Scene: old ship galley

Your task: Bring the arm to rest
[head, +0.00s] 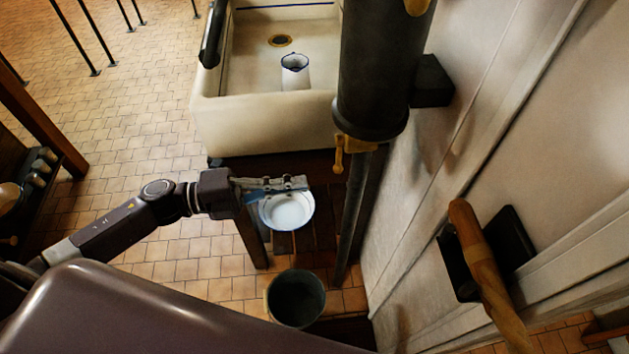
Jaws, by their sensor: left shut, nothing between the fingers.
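My left arm comes in from the left of the head view. Its gripper (285,187) is shut and empty, pointing right, just in front of the sink's lower edge. Below the fingers in the picture is a white bowl (288,211) with a blue rim, on a dark slatted shelf. The fingers overlap the bowl's upper edge in the picture; I cannot tell whether they touch it. My right gripper is not in view.
A cream sink (262,127) holds a white jug (295,74). A dark bucket (295,298) is below the shelf in the picture. A thick dark pipe (378,70) and a pale wall (480,110) with a wooden handle (484,265) bound the right. Tiled floor (140,100) is open at left.

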